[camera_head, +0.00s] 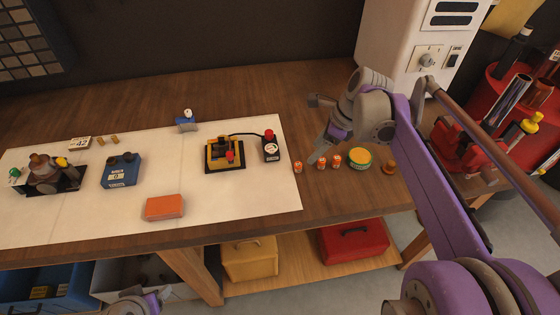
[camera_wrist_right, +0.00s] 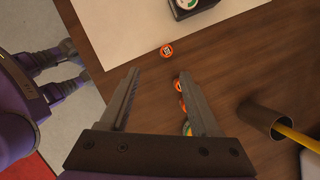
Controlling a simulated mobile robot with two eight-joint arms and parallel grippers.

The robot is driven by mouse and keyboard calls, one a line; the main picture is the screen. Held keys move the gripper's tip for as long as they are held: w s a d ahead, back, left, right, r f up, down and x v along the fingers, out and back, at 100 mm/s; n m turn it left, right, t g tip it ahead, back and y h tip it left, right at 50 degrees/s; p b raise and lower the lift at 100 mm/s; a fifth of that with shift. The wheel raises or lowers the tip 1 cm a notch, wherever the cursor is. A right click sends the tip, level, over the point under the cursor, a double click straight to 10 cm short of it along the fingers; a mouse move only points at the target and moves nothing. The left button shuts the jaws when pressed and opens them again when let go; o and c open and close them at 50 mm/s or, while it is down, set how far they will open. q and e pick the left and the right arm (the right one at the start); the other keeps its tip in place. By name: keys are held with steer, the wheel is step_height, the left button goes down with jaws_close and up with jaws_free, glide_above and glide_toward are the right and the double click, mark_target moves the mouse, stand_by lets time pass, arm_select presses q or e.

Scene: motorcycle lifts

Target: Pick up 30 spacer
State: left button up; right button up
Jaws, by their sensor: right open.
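Three small orange spacers stand on the bare wood right of the white mat: a left one (camera_head: 298,167), a middle one (camera_head: 321,162) and a right one (camera_head: 337,160). Their labels are too small to read. My right gripper (camera_head: 318,130) is open and empty above the bench near them. In the right wrist view, one spacer (camera_wrist_right: 167,50) lies beyond the open fingertips (camera_wrist_right: 159,75). Two others (camera_wrist_right: 178,85) are partly hidden by the right-hand finger. Part of my left arm's end (camera_head: 135,302) shows at the bottom edge of the head view; its jaws are unclear.
A green-and-yellow round tin (camera_head: 360,158) and a brown cup (camera_head: 389,167) stand right of the spacers. A black box with a red knob (camera_head: 270,147) stands on the white mat (camera_head: 240,195) to their left. An orange block (camera_head: 165,207) lies farther left.

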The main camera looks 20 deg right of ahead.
glide_above(299, 164)
steer(key=s+d, duration=0.2)
steer(key=s, duration=0.1)
steer(key=shift+m, duration=0.3)
steer(key=f, duration=0.4)
steer(key=shift+w+a+f, duration=0.2)
steer(key=shift+a+f, duration=0.05)
steer(key=shift+f, duration=0.1)
steer(key=x, duration=0.5)
steer(key=shift+w+f, duration=0.2)
steer(key=shift+w, duration=0.25)
steer(key=shift+s, duration=0.1)
steer(key=shift+c, duration=0.2)
jaws_close()
